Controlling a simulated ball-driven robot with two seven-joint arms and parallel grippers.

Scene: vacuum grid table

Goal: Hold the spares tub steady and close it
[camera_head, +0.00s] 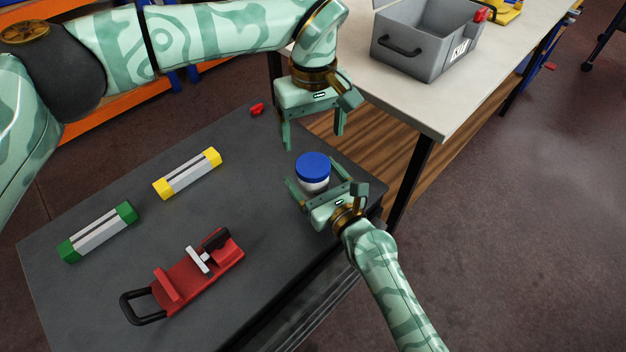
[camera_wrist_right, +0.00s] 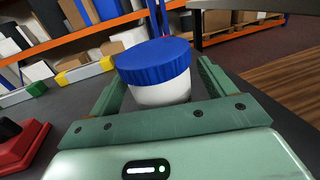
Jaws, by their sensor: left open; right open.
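The spares tub is a white round tub (camera_head: 314,186) with a blue ribbed lid (camera_head: 312,166), upright on the dark table near its right edge. In the right wrist view the tub (camera_wrist_right: 160,94) stands between the fingers of my right gripper, with its blue lid (camera_wrist_right: 153,62) on top. I cannot tell whether the lid is tight. My right gripper (camera_head: 308,184) is open around the tub's lower body, and gaps show beside the tub. My left gripper (camera_head: 313,143) is open and empty, pointing down above and behind the lid, apart from it.
A red clamp-like tool (camera_head: 196,275) lies at the table's front. A yellow-ended block (camera_head: 188,174) and a green-ended block (camera_head: 98,232) lie at left. A small red piece (camera_head: 257,109) is at the back. A grey crate (camera_head: 410,45) stands on the white bench (camera_head: 455,108).

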